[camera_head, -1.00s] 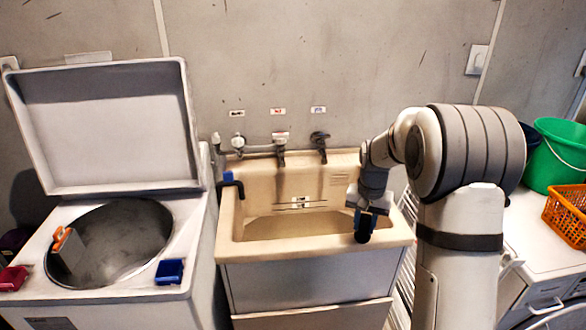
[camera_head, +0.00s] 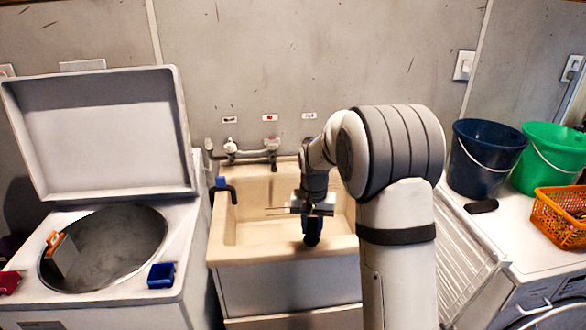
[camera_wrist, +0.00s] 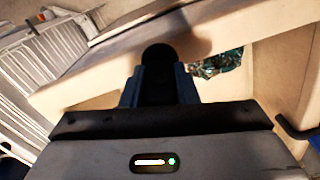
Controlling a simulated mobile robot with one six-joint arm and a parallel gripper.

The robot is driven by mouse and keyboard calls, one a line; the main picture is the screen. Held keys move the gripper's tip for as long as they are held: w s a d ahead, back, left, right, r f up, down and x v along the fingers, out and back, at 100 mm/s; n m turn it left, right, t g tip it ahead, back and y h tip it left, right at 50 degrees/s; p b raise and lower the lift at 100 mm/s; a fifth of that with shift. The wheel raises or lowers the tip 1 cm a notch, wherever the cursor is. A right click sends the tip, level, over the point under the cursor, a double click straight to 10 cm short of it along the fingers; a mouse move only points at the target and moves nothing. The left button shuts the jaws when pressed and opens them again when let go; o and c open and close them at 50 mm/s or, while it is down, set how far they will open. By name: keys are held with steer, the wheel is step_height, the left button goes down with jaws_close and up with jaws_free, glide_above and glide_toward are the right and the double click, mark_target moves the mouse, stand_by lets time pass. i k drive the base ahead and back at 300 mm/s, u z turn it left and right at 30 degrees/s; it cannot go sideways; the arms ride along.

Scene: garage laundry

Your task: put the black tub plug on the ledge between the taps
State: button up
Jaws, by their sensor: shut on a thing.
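My gripper (camera_head: 314,222) is shut on the black tub plug (camera_wrist: 158,62), a dark rounded shape between the fingers in the wrist view. In the head view the plug (camera_head: 312,240) shows below the fingers, over the front part of the cream sink (camera_head: 232,252). The ledge (camera_head: 255,168) runs along the back of the sink below the wall taps, farther back than my gripper. The left tap (camera_head: 231,150) and the middle tap (camera_head: 272,147) are visible. My arm hides the right tap and the right part of the ledge.
A blue-topped black hook-shaped thing (camera_head: 226,187) is at the sink's left rim. An open-lidded washer (camera_head: 100,290) stands left. Blue (camera_head: 485,160) and green (camera_head: 550,160) buckets and an orange basket (camera_head: 560,215) stand right. A dark green shiny thing (camera_wrist: 218,63) shows in the wrist view.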

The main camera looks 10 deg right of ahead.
mark_target(292, 167)
steer(key=u, duration=0.05)
steer(key=i, duration=1)
steer(key=z, duration=0.05)
